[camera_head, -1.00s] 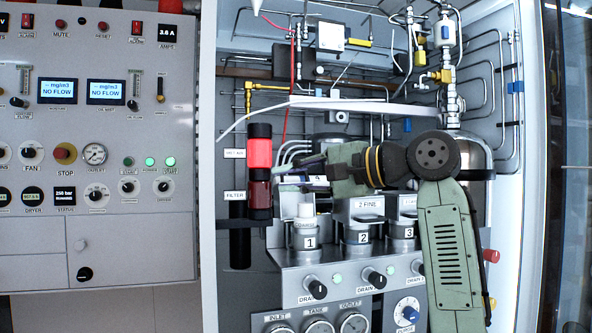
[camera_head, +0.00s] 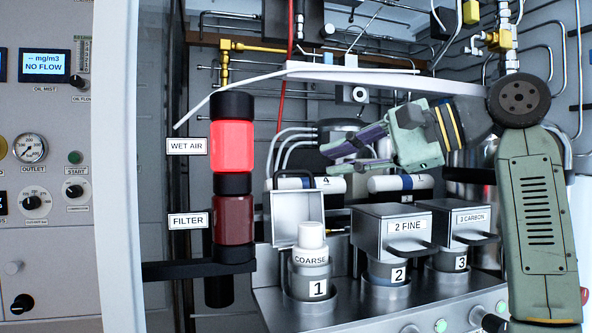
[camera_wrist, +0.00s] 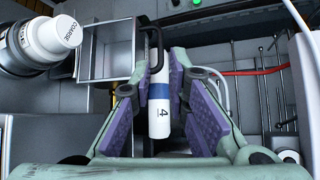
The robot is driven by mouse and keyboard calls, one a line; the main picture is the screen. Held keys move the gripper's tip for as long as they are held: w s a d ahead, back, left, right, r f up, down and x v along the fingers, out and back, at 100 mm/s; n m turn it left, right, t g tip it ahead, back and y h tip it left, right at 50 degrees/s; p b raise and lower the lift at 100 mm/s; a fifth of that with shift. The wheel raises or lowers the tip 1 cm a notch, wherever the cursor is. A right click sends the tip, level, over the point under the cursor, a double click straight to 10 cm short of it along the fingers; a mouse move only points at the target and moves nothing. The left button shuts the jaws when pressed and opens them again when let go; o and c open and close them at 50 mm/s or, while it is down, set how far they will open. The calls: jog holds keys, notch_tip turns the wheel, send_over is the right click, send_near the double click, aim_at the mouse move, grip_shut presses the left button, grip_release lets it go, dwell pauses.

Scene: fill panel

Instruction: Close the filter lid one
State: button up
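Filter lid one (camera_head: 298,218) is a grey metal box lid that stands swung up and open behind filter canister 1 (camera_head: 318,288). The canister's white COARSE cartridge (camera_head: 311,237) is exposed. The lid has a black handle (camera_head: 294,174) at its top. In the wrist view the open lid (camera_wrist: 107,50) is left of centre, and its handle (camera_wrist: 154,45) appears near the left fingertip. My gripper (camera_head: 335,160) is open and empty, above and right of the lid. The wrist view shows its purple finger pads (camera_wrist: 162,85) apart, with white cylinder 4 (camera_wrist: 159,115) visible between them.
Closed lids 2 FINE (camera_head: 392,226) and 3 CARBON (camera_head: 465,220) stand to the right. A red WET AIR column (camera_head: 232,147) rises at left. A white curved tube (camera_head: 370,78) and metal pipes run above and behind my gripper.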

aim_at(299, 172)
jog(key=p+x, duration=0.1)
jog(key=x, duration=0.7)
jog(key=shift+w+a+f, duration=0.15)
jog(key=shift+w+a, duration=0.05)
jog(key=shift+a, duration=0.05)
jog(key=shift+c, duration=0.5)
grip_shut()
